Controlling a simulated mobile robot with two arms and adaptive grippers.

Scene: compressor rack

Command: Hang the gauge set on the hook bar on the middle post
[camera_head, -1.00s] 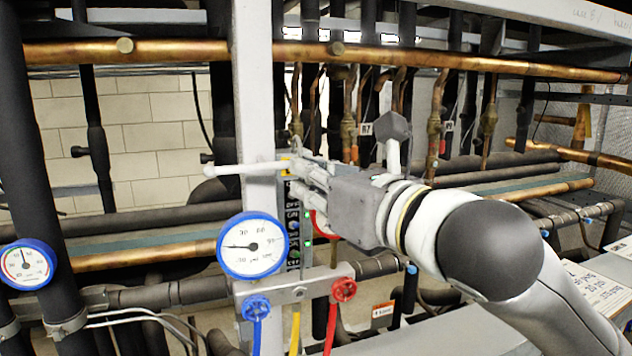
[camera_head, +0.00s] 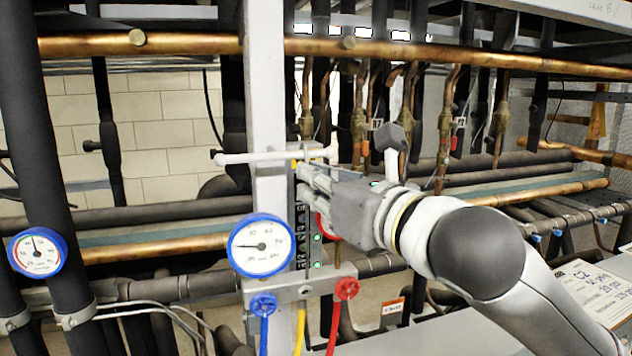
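The gauge set hangs in front of the grey middle post (camera_head: 266,100). It has a blue-rimmed gauge (camera_head: 262,246), a mostly hidden red gauge, a grey manifold (camera_head: 325,281), blue and red knobs, and blue, yellow and red hoses. The white hook bar (camera_head: 255,157) crosses the post horizontally just above. My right gripper (camera_head: 306,178) comes in from the right, its fingers shut at the top of the gauge set, just below the bar. The fingers hide most of the grip; I cannot tell whether the hook rests on the bar. My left gripper is out of view.
A dark pipe with another blue-rimmed gauge (camera_head: 37,252) stands at the left. A long copper pipe (camera_head: 440,56) runs across above the bar. Dark and copper pipes fill the space behind the post. A labelled sheet (camera_head: 590,292) lies at the lower right.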

